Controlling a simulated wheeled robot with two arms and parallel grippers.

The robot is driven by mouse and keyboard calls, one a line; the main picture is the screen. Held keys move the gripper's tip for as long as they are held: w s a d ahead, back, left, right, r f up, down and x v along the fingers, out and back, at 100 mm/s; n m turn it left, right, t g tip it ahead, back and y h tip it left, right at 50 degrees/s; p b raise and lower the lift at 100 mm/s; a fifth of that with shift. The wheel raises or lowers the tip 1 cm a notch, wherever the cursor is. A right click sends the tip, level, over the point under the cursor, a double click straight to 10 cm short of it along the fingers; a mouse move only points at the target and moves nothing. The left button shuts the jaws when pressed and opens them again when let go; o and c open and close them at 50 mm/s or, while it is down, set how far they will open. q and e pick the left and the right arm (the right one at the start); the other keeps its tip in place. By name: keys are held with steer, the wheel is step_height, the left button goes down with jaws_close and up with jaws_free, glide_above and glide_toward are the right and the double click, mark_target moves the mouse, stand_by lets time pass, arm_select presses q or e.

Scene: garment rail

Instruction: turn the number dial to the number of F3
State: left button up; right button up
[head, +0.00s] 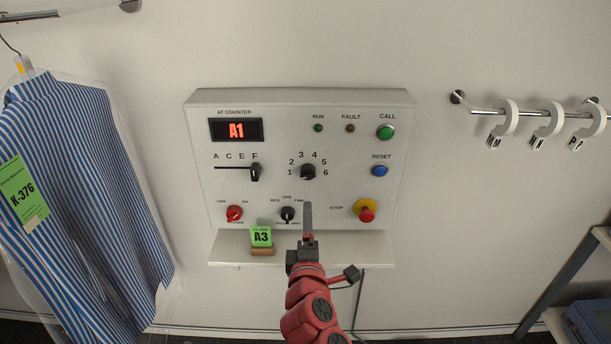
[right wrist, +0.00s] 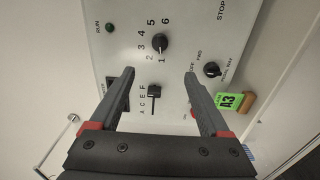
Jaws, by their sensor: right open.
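The number dial (head: 308,172) is a black round knob on the grey control panel (head: 205,135), ringed by the numbers 1 to 6. Its exact pointing is too small to read surely. It also shows in the right wrist view (right wrist: 160,43), ahead of the fingertips. My right gripper (head: 307,205) is open and empty, below the dial and apart from it in the head view; its spread fingers also show in the wrist view (right wrist: 160,74). The letter slider (head: 255,172) stands under F. My left gripper is out of view.
A green A3 card (head: 261,237) stands on the shelf (head: 225,250). Beneath the dial are a black mode knob (head: 287,214), a red switch (head: 234,213) and the stop button (head: 366,211). A striped shirt (head: 85,170) hangs left; a hook rail (head: 480,110) is right.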

mark_target(308, 177)
steer(key=w+p, duration=0.5)
steer(key=w, duration=1.1)
steer(key=shift+w+r, duration=0.15)
steer(key=shift+w+p, duration=0.35)
steer(key=shift+w, duration=0.15)
jaws_close()
